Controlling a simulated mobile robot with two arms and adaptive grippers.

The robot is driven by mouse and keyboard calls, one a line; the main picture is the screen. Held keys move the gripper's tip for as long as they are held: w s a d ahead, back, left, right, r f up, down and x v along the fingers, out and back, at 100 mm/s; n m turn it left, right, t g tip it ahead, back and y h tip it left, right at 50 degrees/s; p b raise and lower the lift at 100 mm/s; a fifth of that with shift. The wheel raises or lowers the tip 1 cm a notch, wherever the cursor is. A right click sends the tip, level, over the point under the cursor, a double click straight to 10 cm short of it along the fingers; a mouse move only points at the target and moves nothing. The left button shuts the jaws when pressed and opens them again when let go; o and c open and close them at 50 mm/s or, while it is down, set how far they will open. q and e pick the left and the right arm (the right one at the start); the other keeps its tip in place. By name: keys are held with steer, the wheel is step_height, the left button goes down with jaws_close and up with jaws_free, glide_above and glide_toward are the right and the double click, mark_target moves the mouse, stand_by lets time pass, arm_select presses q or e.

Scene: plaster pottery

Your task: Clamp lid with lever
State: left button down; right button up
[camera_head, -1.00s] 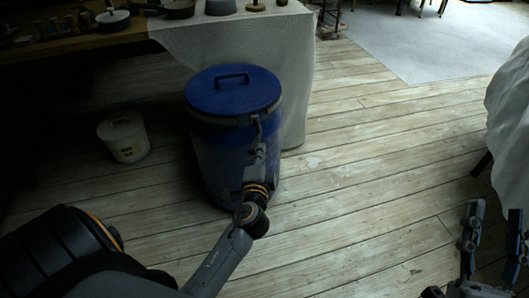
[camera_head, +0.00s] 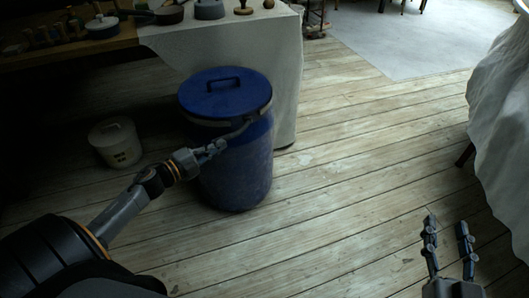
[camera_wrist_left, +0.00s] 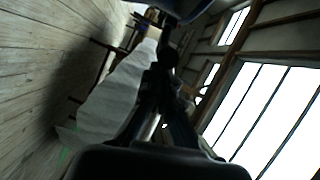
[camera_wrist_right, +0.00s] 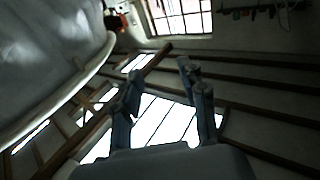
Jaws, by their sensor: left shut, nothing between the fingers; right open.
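The blue barrel (camera_head: 236,175) stands on the floor with its blue lid (camera_head: 224,92) seated on top, handle up. A grey clamp ring circles the lid's edge. The grey lever (camera_head: 240,128) runs from the ring's right side leftward across the barrel's front. My left gripper (camera_head: 216,147) is shut with nothing between its fingers, at the barrel's front left near the lever's free end; I cannot tell whether they touch. In the left wrist view its fingers (camera_wrist_left: 165,72) are close together below a blue edge. My right gripper (camera_head: 447,226) is open and empty at the lower right.
A white bucket (camera_head: 115,143) stands left of the barrel. Behind is a cloth-draped table (camera_head: 262,60) holding pots and pans. A white-draped surface (camera_head: 500,130) is at the right edge. The plank floor between is clear.

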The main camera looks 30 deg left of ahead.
arm_select(q)
steer(key=shift+w+a+m+h+b, duration=0.2)
steer(key=shift+a+h, duration=0.1)
steer(key=shift+a, duration=0.4)
steer(key=shift+w+a+m+h+b, duration=0.1)
steer(key=shift+a+m+h, duration=0.15)
steer(key=shift+a, duration=0.4)
arm_select(e)
steer(key=r+t, duration=0.1)
steer(key=r, duration=0.1)
steer(key=r+t, duration=0.1)
steer(key=shift+s+a+r+t+y, duration=0.15)
steer(key=shift+s+r+t+y, duration=0.15)
steer(key=shift+r, duration=0.1)
arm_select(q)
steer(key=shift+a+r, duration=0.1)
steer(key=shift+a, duration=0.05)
